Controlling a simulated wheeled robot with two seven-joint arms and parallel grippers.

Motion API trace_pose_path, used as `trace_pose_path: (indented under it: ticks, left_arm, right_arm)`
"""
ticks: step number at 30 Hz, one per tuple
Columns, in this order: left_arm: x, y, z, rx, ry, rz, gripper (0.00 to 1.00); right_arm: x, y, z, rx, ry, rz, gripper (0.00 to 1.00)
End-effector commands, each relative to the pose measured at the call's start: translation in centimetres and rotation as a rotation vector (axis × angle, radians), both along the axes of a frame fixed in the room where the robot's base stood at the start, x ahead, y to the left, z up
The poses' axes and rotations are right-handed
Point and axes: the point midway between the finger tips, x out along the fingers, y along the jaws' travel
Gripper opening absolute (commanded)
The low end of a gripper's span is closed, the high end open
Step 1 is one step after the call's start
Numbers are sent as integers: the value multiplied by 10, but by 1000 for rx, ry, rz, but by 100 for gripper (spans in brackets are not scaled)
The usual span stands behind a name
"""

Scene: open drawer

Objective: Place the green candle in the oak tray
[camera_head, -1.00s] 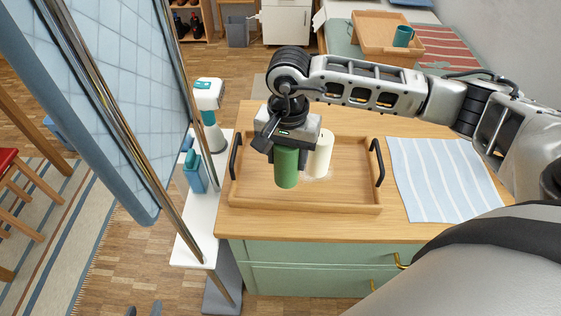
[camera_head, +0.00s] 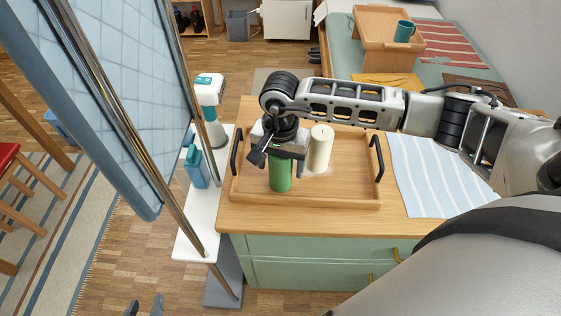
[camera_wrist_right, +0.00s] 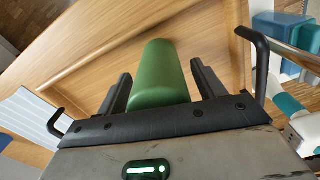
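The green candle (camera_head: 280,174) stands in the oak tray (camera_head: 330,197), at its left front; it also shows in the right wrist view (camera_wrist_right: 160,75). My right gripper (camera_head: 281,160) is over the candle's top, pointing down. In the right wrist view its fingers (camera_wrist_right: 161,85) are spread on both sides of the candle, with small gaps between fingers and candle. The candle's top is hidden under the gripper in the head view. My left gripper is not in view.
A cream candle (camera_head: 320,149) stands in the tray just right of the gripper. The tray has black handles (camera_head: 377,157) at both ends. A striped cloth (camera_head: 430,175) lies right of it. A tall blue panel (camera_head: 110,90) and a white shelf (camera_head: 205,225) are at the left.

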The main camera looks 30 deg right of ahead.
Motion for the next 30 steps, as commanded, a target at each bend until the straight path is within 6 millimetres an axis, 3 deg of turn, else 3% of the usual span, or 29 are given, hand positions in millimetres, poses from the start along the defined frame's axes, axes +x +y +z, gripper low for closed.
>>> trace_pose_path:
  ticks: [12,24,30]
  left_arm:
    - [0,1,4,2,-3,-3,36]
    - [-2,0,-6,-1,1,-5,36]
    - [-1,-2,-3,-4,-7,-8,36]
  right_arm:
    - [1,0,9,1,-2,0,70]
    - [1,0,90,1,-6,1,70]
    - [1,0,117,0,-3,0,70]
